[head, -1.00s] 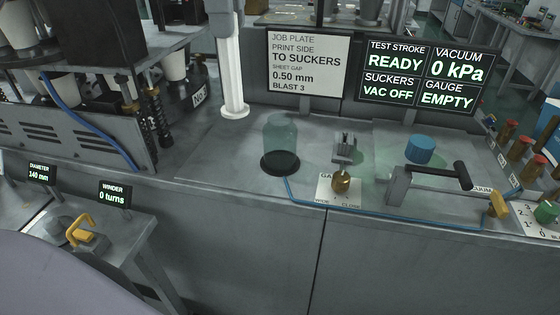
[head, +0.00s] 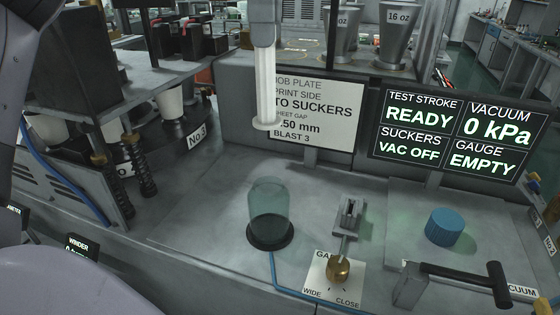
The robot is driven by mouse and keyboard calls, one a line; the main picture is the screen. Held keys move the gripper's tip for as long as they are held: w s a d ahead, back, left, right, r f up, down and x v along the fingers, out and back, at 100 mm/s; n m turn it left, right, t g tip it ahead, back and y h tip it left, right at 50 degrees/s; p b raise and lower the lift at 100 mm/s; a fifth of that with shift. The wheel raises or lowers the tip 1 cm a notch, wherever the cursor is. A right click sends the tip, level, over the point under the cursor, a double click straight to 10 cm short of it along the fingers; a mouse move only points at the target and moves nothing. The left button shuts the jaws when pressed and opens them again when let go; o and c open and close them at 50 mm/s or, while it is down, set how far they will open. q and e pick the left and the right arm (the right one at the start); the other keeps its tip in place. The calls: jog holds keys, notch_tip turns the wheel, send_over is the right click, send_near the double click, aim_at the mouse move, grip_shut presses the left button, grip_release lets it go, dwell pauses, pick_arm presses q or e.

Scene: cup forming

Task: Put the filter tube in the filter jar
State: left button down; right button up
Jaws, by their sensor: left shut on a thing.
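The filter tube (head: 265,88) is a white upright cylinder with a wider rim at its lower end. My left gripper (head: 263,28), at the top of the head view, is shut on the tube's upper part. The filter jar (head: 268,205) is a see-through teal cylinder standing upright on a dark round base on the bench. The tube's lower end shows above the jar in the picture, apart from it and outside it. How far it is in depth from the jar's mouth is hard to tell. My right gripper is not in view.
A blue ribbed cap (head: 444,227) stands on the plate at right. A brass-knobbed gauge (head: 339,268) stands right of the jar, with a black-handled lever (head: 460,280) farther right. A sign (head: 325,112) and a display (head: 452,135) stand behind. Bench left of the jar is clear.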

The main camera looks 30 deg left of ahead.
aim_at(267, 120)
pick_arm(q)
notch_tip(267, 120, down, 15)
jog(key=b, duration=0.5)
jog(key=shift+s+r, duration=0.15)
jog(key=shift+r, duration=0.05)
jog(key=shift+a+f, duration=0.1)
jog(key=shift+f, duration=2.45)
